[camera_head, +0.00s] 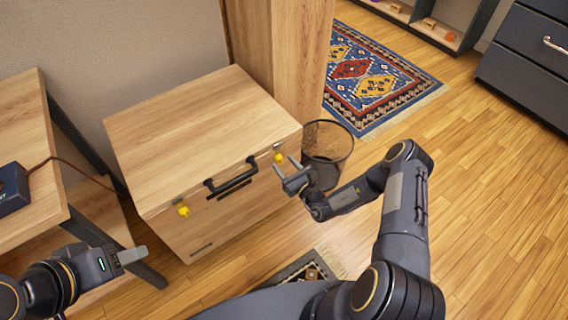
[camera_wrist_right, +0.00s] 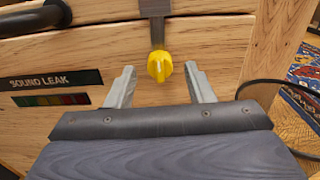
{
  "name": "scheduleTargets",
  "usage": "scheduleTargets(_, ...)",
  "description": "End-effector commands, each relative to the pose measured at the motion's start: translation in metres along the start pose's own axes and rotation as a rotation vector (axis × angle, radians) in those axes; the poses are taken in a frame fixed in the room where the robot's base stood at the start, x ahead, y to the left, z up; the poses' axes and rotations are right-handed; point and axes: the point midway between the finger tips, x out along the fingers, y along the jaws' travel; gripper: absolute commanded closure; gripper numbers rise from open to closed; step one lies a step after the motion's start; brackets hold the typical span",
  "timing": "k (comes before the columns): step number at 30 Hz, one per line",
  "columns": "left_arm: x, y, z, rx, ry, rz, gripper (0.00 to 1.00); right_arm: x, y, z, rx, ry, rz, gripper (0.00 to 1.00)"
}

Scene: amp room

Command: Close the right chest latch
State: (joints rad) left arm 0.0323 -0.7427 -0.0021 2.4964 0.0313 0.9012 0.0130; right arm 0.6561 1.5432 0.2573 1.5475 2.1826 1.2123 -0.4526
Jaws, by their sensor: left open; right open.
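The wooden chest (camera_head: 205,140) stands on the floor with its lid down. Its right latch (camera_head: 278,156) has a yellow knob and a grey metal strap at the front right. In the right wrist view the yellow knob (camera_wrist_right: 159,66) hangs below the strap (camera_wrist_right: 156,20). The left latch (camera_head: 183,210) also has a yellow knob. My right gripper (camera_head: 286,168) is open in front of the right latch; in the wrist view its fingers (camera_wrist_right: 158,87) are spread on either side below the knob, holding nothing. My left gripper (camera_head: 132,256) is at the lower left, away from the chest.
A black handle (camera_head: 231,175) is on the chest front between the latches. A mesh bin (camera_head: 327,150) stands close to the right of the chest. A wooden table (camera_head: 28,140) with a dark box (camera_head: 12,187) is at the left. Floor at the right is clear.

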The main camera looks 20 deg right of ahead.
Motion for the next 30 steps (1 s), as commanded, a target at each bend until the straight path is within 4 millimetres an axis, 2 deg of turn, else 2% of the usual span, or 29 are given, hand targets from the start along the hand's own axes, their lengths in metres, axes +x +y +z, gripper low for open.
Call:
scheduleTargets(6,-0.007,0.003,-0.004,0.0,0.0,0.0,0.51,-0.039,-0.001,0.001,0.002,0.003,-0.002,0.52)
scheduleTargets(12,-0.01,0.004,-0.005,0.0,0.0,0.0,0.51,-0.063,-0.001,0.0,0.001,0.002,-0.001,0.52)
scheduleTargets(17,-0.01,0.004,-0.005,0.0,0.0,0.0,0.51,-0.069,0.0,0.0,0.0,0.001,0.0,0.52)
scheduleTargets(30,-0.01,0.004,-0.005,0.0,0.0,0.0,0.51,-0.068,0.0,0.0,0.0,0.001,0.0,0.52)
